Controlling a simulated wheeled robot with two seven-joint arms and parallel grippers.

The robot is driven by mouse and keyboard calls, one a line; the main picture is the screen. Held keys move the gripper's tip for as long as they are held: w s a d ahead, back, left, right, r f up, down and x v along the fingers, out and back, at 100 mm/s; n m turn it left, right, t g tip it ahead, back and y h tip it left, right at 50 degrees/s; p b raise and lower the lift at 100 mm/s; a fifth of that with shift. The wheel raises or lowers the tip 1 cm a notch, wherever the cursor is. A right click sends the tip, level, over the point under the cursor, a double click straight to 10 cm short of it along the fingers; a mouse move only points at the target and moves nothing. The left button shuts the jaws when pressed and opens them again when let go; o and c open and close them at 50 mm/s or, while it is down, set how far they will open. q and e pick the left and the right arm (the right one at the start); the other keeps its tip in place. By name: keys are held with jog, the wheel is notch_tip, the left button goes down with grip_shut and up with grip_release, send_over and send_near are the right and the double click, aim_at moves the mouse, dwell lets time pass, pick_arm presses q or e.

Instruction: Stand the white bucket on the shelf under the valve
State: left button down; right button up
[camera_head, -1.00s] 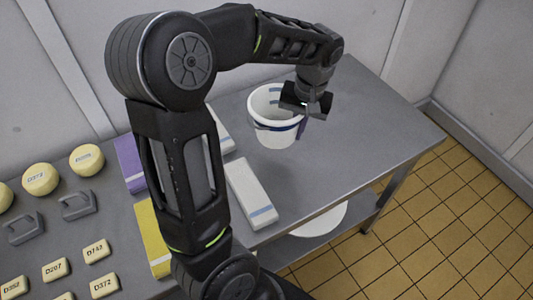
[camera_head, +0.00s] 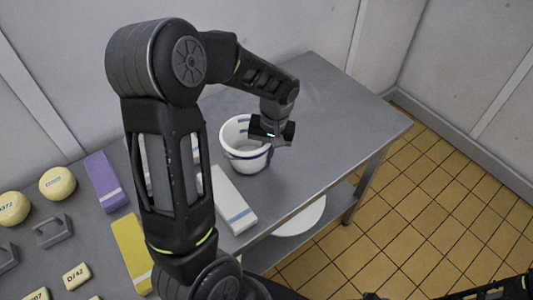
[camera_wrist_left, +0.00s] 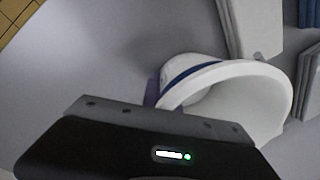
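The white bucket (camera_head: 236,158) with a dark blue band stands upright on the grey table (camera_head: 335,110). My left gripper (camera_head: 272,131) is at the bucket's right rim, pointing down. In the left wrist view, the bucket (camera_wrist_left: 245,95) shows its open mouth, and the gripper's dark body covers the near rim. A lower shelf (camera_head: 338,203) shows beneath the table. No valve is in view. My right gripper is not in view; dark parts, likely my right arm, show at the lower right edge.
A white box (camera_head: 232,200) lies beside the bucket, with a purple box (camera_head: 105,180) and a yellow box (camera_head: 131,252) further left. Yellow rounds and labelled blocks (camera_head: 76,276) are at the far left. A white round thing (camera_head: 300,217) is below the table edge. The table's right part is clear.

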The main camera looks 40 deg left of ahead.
pick_arm(q)
jog(key=shift+f, duration=0.25)
jog(key=c, duration=1.6)
grip_release()
jog(key=shift+c, duration=0.2)
jog(key=shift+r, duration=0.1)
notch_tip(320, 180, up, 12)
jog(key=d+b, duration=0.1)
jog(key=shift+w+d, duration=0.15)
jog(key=shift+w, duration=0.2)
jog(key=shift+o, duration=0.3)
